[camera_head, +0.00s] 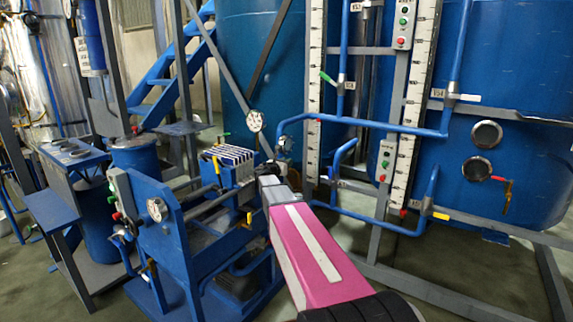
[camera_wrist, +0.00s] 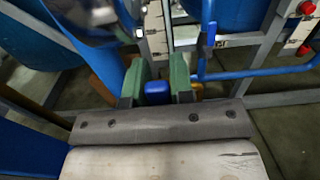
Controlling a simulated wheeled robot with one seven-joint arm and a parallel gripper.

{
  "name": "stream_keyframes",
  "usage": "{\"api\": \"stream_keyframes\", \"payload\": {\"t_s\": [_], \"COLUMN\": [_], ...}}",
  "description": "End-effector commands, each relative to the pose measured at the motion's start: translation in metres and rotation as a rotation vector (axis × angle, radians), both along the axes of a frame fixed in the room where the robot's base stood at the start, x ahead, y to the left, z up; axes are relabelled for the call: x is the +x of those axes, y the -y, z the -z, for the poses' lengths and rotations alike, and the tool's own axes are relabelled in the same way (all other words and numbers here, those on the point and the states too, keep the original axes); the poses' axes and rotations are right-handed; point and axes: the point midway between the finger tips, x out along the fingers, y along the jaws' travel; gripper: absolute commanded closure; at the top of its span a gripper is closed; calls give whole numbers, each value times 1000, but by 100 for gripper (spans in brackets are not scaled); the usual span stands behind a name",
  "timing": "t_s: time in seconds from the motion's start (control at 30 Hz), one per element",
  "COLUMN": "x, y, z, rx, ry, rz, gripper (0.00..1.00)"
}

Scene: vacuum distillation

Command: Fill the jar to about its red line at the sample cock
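I cannot make out a jar or its red line in either view. My gripper (camera_wrist: 158,62) shows in the wrist view as two green fingers held apart. A small rounded blue piece (camera_wrist: 157,91) shows between them, but I cannot tell whether they grip it or it lies beyond. In the head view my arm reaches from the bottom toward the blue machine, and its fingers are not clear there. I cannot tell which valve is the sample cock.
A blue machine with a gauge (camera_head: 157,210) and a row of pale plates (camera_head: 231,156) stands left of my arm. Blue pipes (camera_head: 370,124) and tall white scales (camera_head: 408,120) stand ahead. A grey frame beam (camera_head: 445,292) runs low at right. Some floor is clear at front left.

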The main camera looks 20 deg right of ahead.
Motion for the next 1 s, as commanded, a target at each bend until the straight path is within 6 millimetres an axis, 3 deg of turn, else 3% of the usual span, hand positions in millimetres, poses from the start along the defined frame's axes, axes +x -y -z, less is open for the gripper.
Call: {"api": "stream_keyframes", "payload": {"t_s": [0.03, 0.07, 0.47, 1.0], "x": [0, 0, -6, -60], "y": [-1, -1, -7, -76], "z": [0, 0, 0, 0], "rx": [-1, -1, 2, 1], "ry": [-1, -1, 3, 2], "rz": [-2, -1, -2, -2], "gripper": [61, 55, 55, 55]}}
